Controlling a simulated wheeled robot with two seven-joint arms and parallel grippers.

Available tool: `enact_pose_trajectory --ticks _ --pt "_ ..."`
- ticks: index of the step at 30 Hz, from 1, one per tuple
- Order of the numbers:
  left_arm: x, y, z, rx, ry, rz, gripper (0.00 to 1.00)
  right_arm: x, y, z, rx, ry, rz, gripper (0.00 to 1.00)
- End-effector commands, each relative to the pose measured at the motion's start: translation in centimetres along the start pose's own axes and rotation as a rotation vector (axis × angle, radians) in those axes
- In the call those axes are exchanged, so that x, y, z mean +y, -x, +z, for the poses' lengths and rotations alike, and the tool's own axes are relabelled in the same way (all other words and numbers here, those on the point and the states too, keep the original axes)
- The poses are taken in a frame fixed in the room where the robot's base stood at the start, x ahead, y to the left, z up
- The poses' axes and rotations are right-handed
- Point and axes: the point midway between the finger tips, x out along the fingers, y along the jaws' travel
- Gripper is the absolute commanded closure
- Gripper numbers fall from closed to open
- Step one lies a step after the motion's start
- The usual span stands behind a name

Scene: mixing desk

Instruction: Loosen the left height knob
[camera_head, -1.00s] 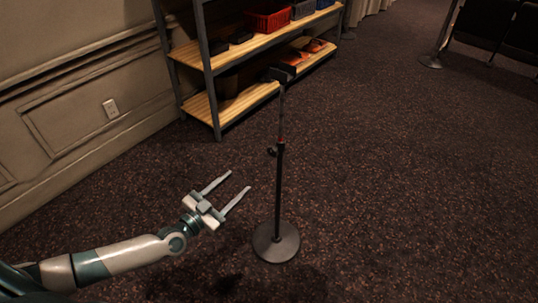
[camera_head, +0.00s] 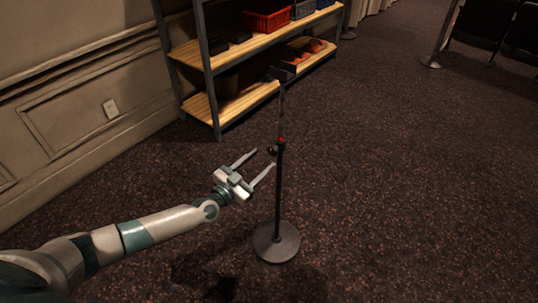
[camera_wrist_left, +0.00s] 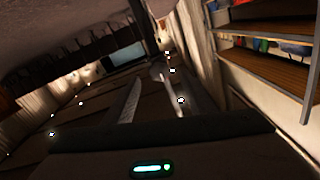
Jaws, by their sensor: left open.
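A dark stand with a thin upright pole (camera_head: 278,195) and a round base (camera_head: 276,243) is on the carpet in the middle of the head view. A small dark height knob (camera_head: 271,150) sticks out to the left of the pole, just below a red mark. My left gripper (camera_head: 264,159) is open, its two fingers pointing up and right. The fingertips are at the knob, one on each side of it in the picture. I cannot tell whether they touch it. The left wrist view is dark; two pale fingers show, apart. My right gripper is not in view.
A shelf unit (camera_head: 212,80) with wooden shelves, a red bin (camera_head: 267,21) and other items stands behind the stand. A panelled wall (camera_head: 70,90) runs along the left. A barrier post base (camera_head: 431,62) is at the far right. The carpet at right is clear.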

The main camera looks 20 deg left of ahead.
Motion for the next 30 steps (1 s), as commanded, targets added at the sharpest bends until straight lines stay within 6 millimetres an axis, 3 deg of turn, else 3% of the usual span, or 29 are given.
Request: enact_pose_trajectory --ticks 3,9,24,29,30 --pt "0.0 -2.0 0.0 0.002 0.001 -0.001 0.49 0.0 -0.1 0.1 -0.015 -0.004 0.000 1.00" --pt "0.0 -4.2 0.0 0.001 0.001 0.000 0.49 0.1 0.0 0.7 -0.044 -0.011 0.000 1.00" --pt "0.0 -5.2 0.0 0.000 0.001 -0.001 0.49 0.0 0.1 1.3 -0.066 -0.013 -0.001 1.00" --pt "0.0 -5.2 0.0 0.000 0.001 -0.001 0.87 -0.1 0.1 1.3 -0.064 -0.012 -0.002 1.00" --pt "0.0 -5.2 0.0 0.000 0.001 -0.001 0.91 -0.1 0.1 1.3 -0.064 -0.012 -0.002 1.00"
